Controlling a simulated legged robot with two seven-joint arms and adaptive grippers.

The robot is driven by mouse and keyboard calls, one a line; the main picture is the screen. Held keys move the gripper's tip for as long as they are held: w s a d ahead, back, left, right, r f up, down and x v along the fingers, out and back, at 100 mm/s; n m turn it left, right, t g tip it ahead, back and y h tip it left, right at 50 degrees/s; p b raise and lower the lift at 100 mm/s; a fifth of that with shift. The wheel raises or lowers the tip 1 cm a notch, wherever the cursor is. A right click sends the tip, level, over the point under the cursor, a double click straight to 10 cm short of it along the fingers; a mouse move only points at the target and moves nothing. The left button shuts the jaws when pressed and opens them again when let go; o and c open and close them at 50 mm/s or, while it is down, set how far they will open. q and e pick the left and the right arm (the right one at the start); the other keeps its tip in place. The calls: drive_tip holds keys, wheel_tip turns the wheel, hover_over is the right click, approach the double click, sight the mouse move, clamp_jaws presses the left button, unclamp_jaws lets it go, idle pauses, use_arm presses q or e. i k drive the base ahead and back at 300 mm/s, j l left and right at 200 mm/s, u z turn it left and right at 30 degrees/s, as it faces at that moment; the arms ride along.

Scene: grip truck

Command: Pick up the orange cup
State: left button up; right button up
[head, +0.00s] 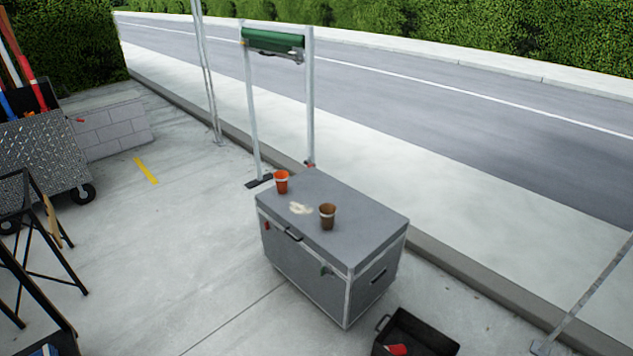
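An orange-red cup (281,182) with a pale band near its rim stands upright on top of a grey chest (352,202), near the chest's far left corner. A brown cup (327,216) stands upright nearer the middle of the same top. A pale patch (300,208) lies between the two cups; I cannot tell what it is. Neither of my grippers shows in the head view.
A black open bin (412,335) with a red item inside sits on the floor at the lower right. A metal frame with a green roll (272,40) stands behind the chest. A wheeled cart (45,155) and black stand (35,240) are at left. Floor left of the chest is clear.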

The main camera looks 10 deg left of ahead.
sight(282, 183)
drive_tip(key=i+j+z, duration=0.55)
drive_tip(key=j, duration=0.25)
drive_tip(key=i+j+z, duration=0.25)
drive_tip(key=i+j, duration=0.15)
drive_tip(key=j, duration=0.1)
